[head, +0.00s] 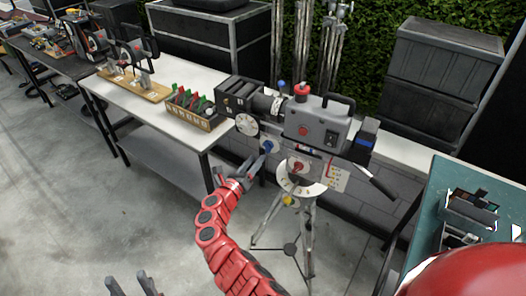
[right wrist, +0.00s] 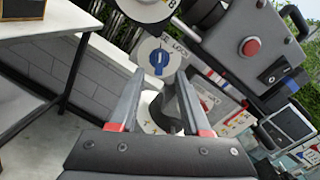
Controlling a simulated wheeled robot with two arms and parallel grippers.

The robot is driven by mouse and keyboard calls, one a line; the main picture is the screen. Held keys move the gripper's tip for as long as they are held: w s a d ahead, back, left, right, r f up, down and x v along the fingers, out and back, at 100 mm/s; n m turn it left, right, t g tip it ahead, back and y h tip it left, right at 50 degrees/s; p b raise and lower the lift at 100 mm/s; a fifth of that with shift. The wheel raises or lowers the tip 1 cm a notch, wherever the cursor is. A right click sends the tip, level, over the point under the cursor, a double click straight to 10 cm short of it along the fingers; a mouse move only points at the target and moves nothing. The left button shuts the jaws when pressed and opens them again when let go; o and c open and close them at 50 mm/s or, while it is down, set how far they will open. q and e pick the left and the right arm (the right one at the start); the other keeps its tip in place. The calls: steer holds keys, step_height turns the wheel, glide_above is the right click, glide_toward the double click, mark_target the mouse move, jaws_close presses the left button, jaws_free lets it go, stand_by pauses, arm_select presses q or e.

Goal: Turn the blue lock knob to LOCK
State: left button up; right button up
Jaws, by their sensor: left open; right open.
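The blue lock knob (head: 267,147) sits on a round white plate on the lower side of the grey camera (head: 318,122). In the right wrist view the blue knob (right wrist: 160,57) shows just beyond the fingertips, with the word LOCK on the plate at its upper right. My right gripper (head: 240,168) is open and empty, to the lower left of the knob; its fingers (right wrist: 160,85) appear apart from the knob. Which mark the knob points to is too small to tell. My left gripper (head: 130,287) is open at the bottom edge, far from the camera.
The camera stands on a tripod (head: 308,235). A red knob (head: 298,167) and a white dial are close to the blue knob's right. A white table (head: 170,125) stands behind on the left, a teal table (head: 427,212) on the right. The floor at left is clear.

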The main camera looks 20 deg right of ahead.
mark_target(265, 148)
steer(key=x, duration=0.1)
steer(key=b+x, duration=0.1)
steer(key=x, duration=0.3)
steer(key=shift+f+b, duration=0.25)
steer(key=shift+b, duration=0.05)
steer(key=shift+w+d+r, duration=0.2)
steer(key=shift+w+d, duration=0.3)
jaws_close()
